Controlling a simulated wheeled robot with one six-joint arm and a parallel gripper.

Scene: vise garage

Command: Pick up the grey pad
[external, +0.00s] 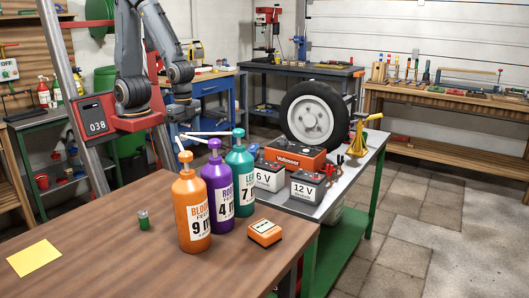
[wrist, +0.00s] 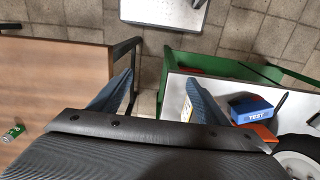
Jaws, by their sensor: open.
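I cannot pick out a grey pad for certain in either view. A pale grey flat-topped thing (wrist: 165,10) with dark edges shows at the top of the wrist view, cut off by the frame; I cannot tell what it is. My gripper (wrist: 160,76) is open and empty, its two blue-grey fingers spread over the gap between the wooden table and the metal bench. In the external view my gripper (external: 183,112) hangs behind the bottles, partly hidden by their nozzles.
The wooden table (external: 110,225) bears orange (external: 192,215), purple (external: 218,195) and teal (external: 240,175) pump bottles, an orange box (external: 264,233), a green can (external: 143,219) and a yellow sheet (external: 34,258). The metal bench (external: 368,155) holds batteries and a wheel (external: 313,115).

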